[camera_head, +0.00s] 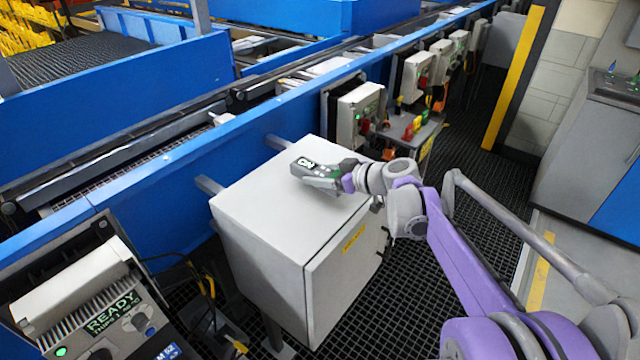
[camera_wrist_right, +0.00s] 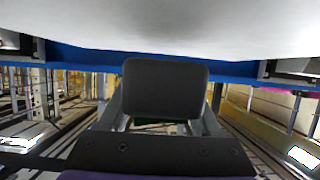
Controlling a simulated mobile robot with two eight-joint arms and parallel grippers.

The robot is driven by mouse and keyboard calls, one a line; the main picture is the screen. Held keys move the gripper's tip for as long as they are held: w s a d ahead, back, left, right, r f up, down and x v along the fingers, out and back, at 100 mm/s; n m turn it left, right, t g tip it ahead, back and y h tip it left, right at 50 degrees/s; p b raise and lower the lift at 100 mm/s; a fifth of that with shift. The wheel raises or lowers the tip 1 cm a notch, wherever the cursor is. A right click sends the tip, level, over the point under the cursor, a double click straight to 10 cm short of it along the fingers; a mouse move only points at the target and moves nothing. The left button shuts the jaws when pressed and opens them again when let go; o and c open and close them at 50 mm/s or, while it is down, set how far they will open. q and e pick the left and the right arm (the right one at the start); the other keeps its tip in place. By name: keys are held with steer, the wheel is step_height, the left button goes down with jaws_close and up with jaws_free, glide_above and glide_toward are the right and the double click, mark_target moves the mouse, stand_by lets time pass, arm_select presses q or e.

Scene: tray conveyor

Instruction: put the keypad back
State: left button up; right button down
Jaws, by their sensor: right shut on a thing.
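The keypad (camera_head: 310,165) is a small grey and dark handheld unit with a lit display. It is at the top of the light grey cabinet (camera_head: 262,203) in the head view. My right gripper (camera_head: 338,176) is shut on the keypad, reaching in from the right. In the right wrist view the keypad's dark rounded back (camera_wrist_right: 165,88) shows between the fingers, with a pale surface above it in the picture. I cannot tell whether the keypad touches the cabinet top. My left gripper is not in view.
A blue conveyor rail (camera_head: 150,195) runs behind the cabinet, with grey control boxes (camera_head: 358,112) along it. A panel reading READY (camera_head: 112,312) stands at the lower left. A yellow post (camera_head: 512,78) and a grey console (camera_head: 590,150) stand to the right. Black grating covers the floor.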

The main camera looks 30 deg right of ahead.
step_height(320, 180, down, 3)
steer(key=shift+r, duration=0.1)
steer(key=shift+c, duration=0.4)
jaws_free()
steer(key=shift+r, duration=0.15)
steer(key=v, duration=1.2)
steer(key=shift+s+d, duration=0.1)
